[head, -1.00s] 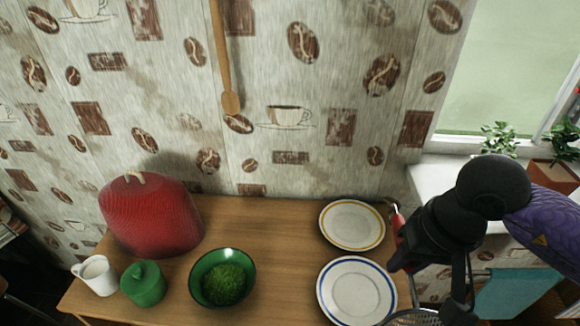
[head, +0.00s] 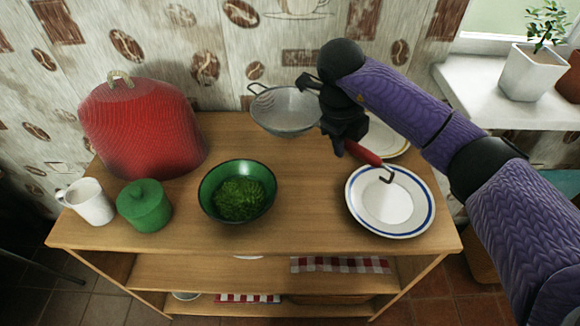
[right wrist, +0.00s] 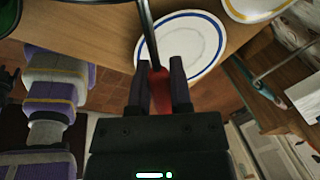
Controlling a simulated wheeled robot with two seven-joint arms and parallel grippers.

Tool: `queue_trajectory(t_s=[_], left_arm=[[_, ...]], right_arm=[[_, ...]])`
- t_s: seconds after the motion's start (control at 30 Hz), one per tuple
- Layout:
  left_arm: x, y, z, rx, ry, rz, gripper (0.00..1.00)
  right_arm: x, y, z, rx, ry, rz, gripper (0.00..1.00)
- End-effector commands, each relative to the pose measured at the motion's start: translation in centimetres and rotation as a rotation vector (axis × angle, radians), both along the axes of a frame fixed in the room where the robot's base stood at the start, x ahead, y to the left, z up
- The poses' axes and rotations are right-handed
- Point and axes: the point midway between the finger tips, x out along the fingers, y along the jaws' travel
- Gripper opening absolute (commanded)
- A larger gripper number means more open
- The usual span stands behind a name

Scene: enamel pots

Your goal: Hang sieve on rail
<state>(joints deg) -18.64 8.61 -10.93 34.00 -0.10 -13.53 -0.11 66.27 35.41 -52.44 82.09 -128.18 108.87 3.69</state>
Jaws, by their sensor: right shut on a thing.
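The sieve has a wire-mesh bowl (head: 286,110) and a red handle (head: 362,153) ending in a metal hook. My right gripper (head: 342,138) is shut on the red handle. The bowl points left, near the wall, above the back of the wooden table, and the hook end points right over a plate. In the right wrist view, the red handle (right wrist: 160,92) sits between the two fingers, with the metal shaft (right wrist: 148,30) running up from it. No rail shows in the current views.
A blue-rimmed plate (head: 390,205) and a yellow-rimmed plate (head: 385,138) lie on the right. A potted plant (head: 538,70) stands on the windowsill.

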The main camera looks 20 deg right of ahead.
Motion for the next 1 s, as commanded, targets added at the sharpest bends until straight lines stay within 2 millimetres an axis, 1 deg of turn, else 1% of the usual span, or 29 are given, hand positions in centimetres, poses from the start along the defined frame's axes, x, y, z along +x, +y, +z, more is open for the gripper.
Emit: queue_trajectory(t_s=[0.07,0.17,0.2,0.3,0.5,0.7,0.83,0.87,0.9,0.97,1.0], left_arm=[[0.1,0.0,-0.2,0.001,0.001,0.000,0.59],[0.0,0.0,-1.1,0.001,0.006,-0.001,0.59],[-0.1,0.1,-1.6,0.003,0.011,0.000,0.59],[-0.2,0.1,-2.5,0.004,0.022,0.001,0.59],[-0.2,0.0,-3.9,0.006,0.030,0.005,0.59],[-0.1,-0.3,-3.6,0.001,0.029,0.008,0.59],[-0.3,-0.3,-3.8,0.001,0.033,0.008,0.59],[-0.4,-0.3,-3.8,0.002,0.034,0.008,0.59],[-0.4,-0.3,-3.8,0.002,0.035,0.009,0.59],[-0.6,-0.3,-3.7,0.002,0.037,0.009,0.59],[-0.7,-0.3,-3.7,0.002,0.039,0.009,0.59]], right_arm=[[0.0,0.0,-0.6,0.000,0.002,0.001,0.00],[-0.1,0.0,-2.9,0.000,0.004,0.003,0.00],[-0.1,0.0,-4.1,0.001,0.006,0.003,0.00],[-0.1,0.0,-6.5,0.002,0.005,0.004,0.00],[-0.1,0.0,-10.1,0.001,0.004,0.004,0.00],[0.0,0.0,-9.9,0.001,-0.001,0.006,0.00],[0.0,0.0,-10.2,0.001,-0.001,0.006,0.00],[0.0,0.0,-10.3,0.001,-0.001,0.006,0.27],[0.0,0.0,-10.2,0.001,-0.001,0.006,0.36],[0.0,0.0,-10.2,0.001,-0.001,0.006,0.49],[0.0,0.0,-10.2,0.001,-0.001,0.006,0.57]])
